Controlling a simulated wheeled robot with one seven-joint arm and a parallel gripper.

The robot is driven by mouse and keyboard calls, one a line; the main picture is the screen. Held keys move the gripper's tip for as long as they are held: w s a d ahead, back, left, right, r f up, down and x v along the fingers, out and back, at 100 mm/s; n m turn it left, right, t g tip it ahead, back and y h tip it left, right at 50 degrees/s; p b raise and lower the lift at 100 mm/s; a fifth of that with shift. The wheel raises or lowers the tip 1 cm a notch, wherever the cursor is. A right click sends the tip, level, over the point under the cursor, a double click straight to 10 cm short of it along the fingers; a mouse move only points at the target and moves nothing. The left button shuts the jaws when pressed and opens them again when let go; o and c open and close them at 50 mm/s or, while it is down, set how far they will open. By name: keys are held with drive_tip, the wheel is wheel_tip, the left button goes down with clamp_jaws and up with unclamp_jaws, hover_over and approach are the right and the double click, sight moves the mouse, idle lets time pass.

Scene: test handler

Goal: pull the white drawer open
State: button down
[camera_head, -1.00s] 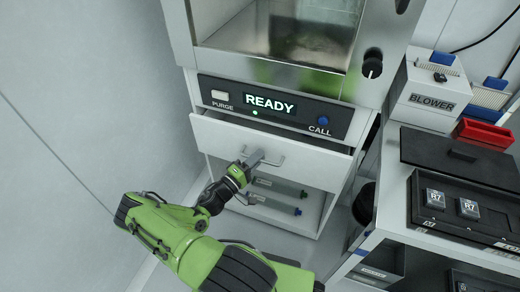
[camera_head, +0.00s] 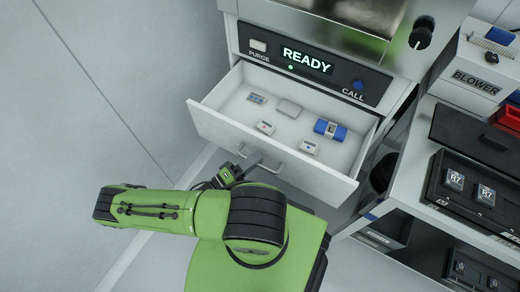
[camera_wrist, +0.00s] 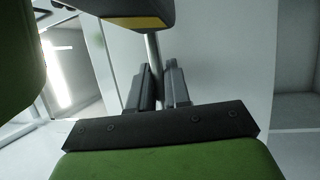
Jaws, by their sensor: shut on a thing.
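The white drawer (camera_head: 240,133) stands out from the cabinet below the READY panel, and its inside shows in the head view. Several small grey and white parts and one blue piece (camera_head: 330,129) lie in it. Its metal handle (camera_head: 268,161) is on the front face. My gripper (camera_head: 248,161) is at the left part of this handle. In the wrist view my gripper (camera_wrist: 165,88) is shut on the handle bar (camera_wrist: 153,55), with one finger on each side. The white drawer front (camera_wrist: 215,50) fills the background there.
The control panel (camera_head: 310,66) with PURGE and CALL buttons is above the drawer. A side bench (camera_head: 408,175) with a black tray and the BLOWER box (camera_head: 474,80) stands close on the right. Bare floor and wall are on the left.

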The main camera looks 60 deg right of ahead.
drive_tip(key=shift+a, duration=0.35)
drive_tip(key=c, duration=1.4)
unclamp_jaws()
drive_tip(key=shift+c, duration=0.2)
drive_tip(key=shift+w, duration=0.1)
drive_tip(key=b+v, duration=0.1)
drive_tip(key=v, duration=1.4)
drive_tip(key=shift+w+a, duration=0.15)
drive_tip(key=shift+a, duration=0.2)
drive_tip(key=shift+f, duration=0.1)
